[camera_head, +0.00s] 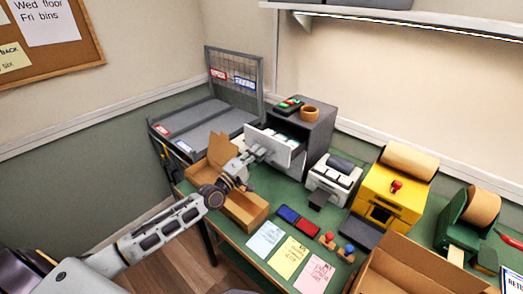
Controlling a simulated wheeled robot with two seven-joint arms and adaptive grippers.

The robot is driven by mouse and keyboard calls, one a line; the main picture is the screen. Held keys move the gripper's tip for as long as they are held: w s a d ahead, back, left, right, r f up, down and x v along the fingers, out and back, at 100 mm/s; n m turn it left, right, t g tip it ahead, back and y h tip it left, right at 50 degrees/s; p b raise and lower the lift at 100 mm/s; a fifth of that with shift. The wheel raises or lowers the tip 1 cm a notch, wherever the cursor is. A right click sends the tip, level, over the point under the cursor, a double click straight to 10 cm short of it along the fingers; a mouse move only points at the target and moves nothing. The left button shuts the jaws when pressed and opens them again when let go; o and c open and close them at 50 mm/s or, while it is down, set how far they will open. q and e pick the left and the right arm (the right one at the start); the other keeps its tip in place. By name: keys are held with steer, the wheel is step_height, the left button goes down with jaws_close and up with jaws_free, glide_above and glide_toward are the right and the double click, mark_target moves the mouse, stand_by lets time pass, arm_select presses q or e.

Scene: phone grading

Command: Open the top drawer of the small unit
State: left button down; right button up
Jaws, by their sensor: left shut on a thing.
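The small unit (317,137) is a dark grey cabinet standing at the back of the green table. Its top drawer (268,144) has a pale front and stands pulled out toward the left, with whitish contents partly showing inside. My left gripper (259,154) reaches in from the lower left and is shut at the drawer's front, on its handle. The handle itself is mostly hidden by the fingers. My right gripper is not in view.
An open cardboard box (247,208) lies just under my left gripper. A white printer-like device (334,178) and a yellow machine (396,186) stand right of the unit. A roll of tape (310,113) sits on top of the unit. A grey rack (205,117) stands behind left.

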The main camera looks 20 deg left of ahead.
arm_select(q)
steer(key=shift+v, duration=0.85)
steer(key=c, duration=2)
jaws_free()
steer(key=o, duration=0.4)
steer(key=shift+r, duration=0.1)
steer(key=shift+o, duration=0.2)
steer(key=shift+s+a, duration=0.1)
steer(key=shift+s, duration=0.05)
steer(key=v, duration=1.1)
steer(key=shift+s, duration=0.3)
steer(key=shift+a, duration=0.1)
steer(key=shift+f, duration=0.2)
